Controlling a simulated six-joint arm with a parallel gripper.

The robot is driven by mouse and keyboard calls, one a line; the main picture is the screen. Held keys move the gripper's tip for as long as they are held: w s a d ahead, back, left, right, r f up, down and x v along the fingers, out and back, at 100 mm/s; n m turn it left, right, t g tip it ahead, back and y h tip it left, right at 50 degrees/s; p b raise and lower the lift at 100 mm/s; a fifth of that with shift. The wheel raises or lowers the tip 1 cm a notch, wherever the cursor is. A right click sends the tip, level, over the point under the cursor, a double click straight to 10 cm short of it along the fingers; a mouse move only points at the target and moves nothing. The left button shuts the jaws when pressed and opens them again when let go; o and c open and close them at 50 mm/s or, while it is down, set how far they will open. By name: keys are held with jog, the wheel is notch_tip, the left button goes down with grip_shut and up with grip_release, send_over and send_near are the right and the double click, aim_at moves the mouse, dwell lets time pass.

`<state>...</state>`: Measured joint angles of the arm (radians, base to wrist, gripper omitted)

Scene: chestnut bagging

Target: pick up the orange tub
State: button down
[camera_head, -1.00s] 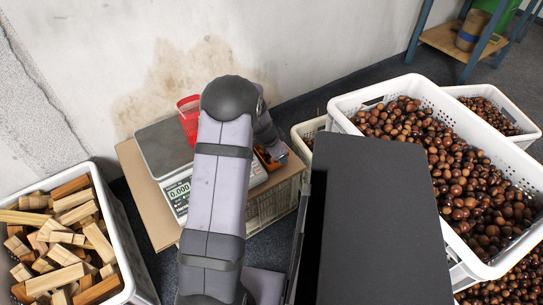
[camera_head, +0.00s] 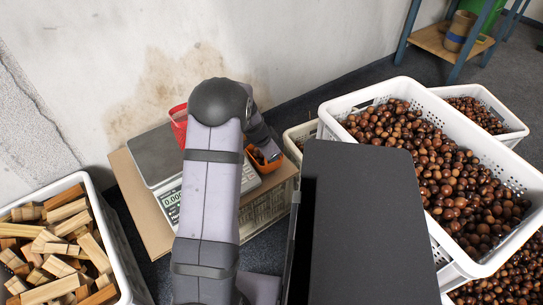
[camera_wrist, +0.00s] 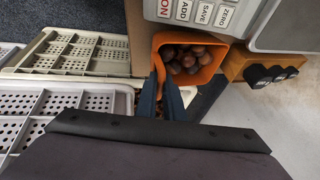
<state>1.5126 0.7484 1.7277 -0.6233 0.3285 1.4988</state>
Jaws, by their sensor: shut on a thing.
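The orange tub (camera_head: 267,167) stands at the right end of the cardboard-topped stand, beside the scale, and holds several brown chestnuts. In the wrist view the orange tub (camera_wrist: 209,72) shows at top centre with chestnuts inside. My gripper (camera_wrist: 162,75) is shut on the tub's near left wall, its dark blue fingers reaching up to the rim. In the head view my arm hides the fingertips. I cannot tell whether the tub is lifted off its support.
The scale (camera_head: 165,150) and a red container (camera_head: 179,122) are left of the tub. A large white crate of chestnuts (camera_head: 508,268) is at right, with smaller crates near it. A crate of wood blocks (camera_head: 122,262) is at left.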

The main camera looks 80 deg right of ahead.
notch_tip(320, 180, up, 16)
jog(key=p, duration=0.4)
jog(key=shift+f+p, duration=0.2)
jog(key=shift+p, duration=0.15)
jog(key=w+r+p, duration=0.2)
jog(key=w+r, duration=0.5)
jog(key=w, duration=0.3)
jog(key=w+a+r+h+p, duration=0.1)
jog(key=w+r+p, duration=0.1)
jog(key=w+r, duration=0.5)
jog(key=w, duration=0.3)
jog(key=shift+r+t+p, duration=0.35)
jog(key=shift+r+t, duration=0.05)
jog(key=shift+w+a+f+b, duration=0.15)
jog(key=shift+f+b, duration=0.1)
jog(key=shift+b, duration=0.35)
